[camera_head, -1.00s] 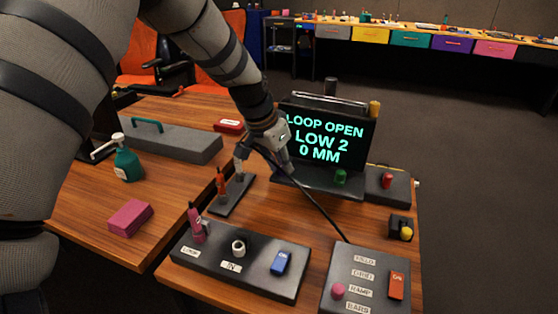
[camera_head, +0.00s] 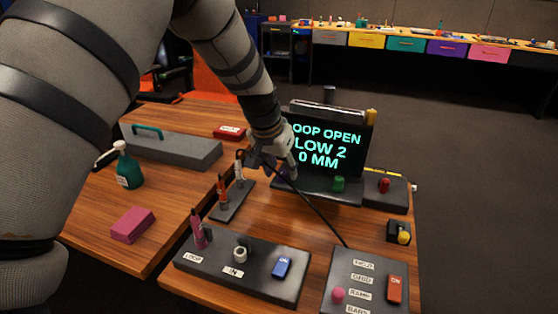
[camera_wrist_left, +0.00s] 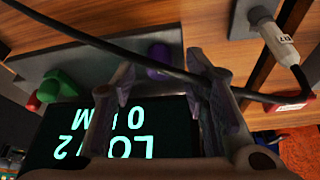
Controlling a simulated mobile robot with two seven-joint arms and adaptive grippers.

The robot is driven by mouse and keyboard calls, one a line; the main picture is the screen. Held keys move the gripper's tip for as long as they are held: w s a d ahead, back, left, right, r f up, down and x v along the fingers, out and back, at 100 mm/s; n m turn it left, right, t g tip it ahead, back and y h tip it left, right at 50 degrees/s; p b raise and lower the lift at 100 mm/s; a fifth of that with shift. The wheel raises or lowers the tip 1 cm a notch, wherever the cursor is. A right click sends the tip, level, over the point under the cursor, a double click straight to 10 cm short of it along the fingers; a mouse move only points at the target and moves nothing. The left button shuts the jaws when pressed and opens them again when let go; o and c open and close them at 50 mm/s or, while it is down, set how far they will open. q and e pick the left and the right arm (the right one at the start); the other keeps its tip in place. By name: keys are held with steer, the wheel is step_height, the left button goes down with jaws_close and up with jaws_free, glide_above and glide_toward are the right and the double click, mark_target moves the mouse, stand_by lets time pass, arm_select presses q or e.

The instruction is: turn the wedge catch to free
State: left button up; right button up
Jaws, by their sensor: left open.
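I cannot tell for sure which part is the wedge catch. A purple knob (camera_wrist_left: 158,62) stands on the dark base of the display (camera_head: 327,143). In the left wrist view it lies between the spread fingers of my left gripper (camera_wrist_left: 163,80), a little beyond them. In the head view my left gripper (camera_head: 276,167) is at the display's left lower corner and largely hides that knob. The gripper is open and holds nothing. A green knob (camera_head: 338,184) stands farther right on the same base, also in the left wrist view (camera_wrist_left: 62,86). My right gripper is not in view.
A black cable (camera_head: 318,217) crosses the table and passes close to the fingers. A holder (camera_head: 233,203) with red and white plugs stands left of it. In front are a panel with a blue switch (camera_head: 282,267) and one with an orange switch (camera_head: 395,289).

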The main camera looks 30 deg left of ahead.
arm_select(q)
steer(key=v, duration=1.1)
steer(key=shift+s+r, duration=0.1)
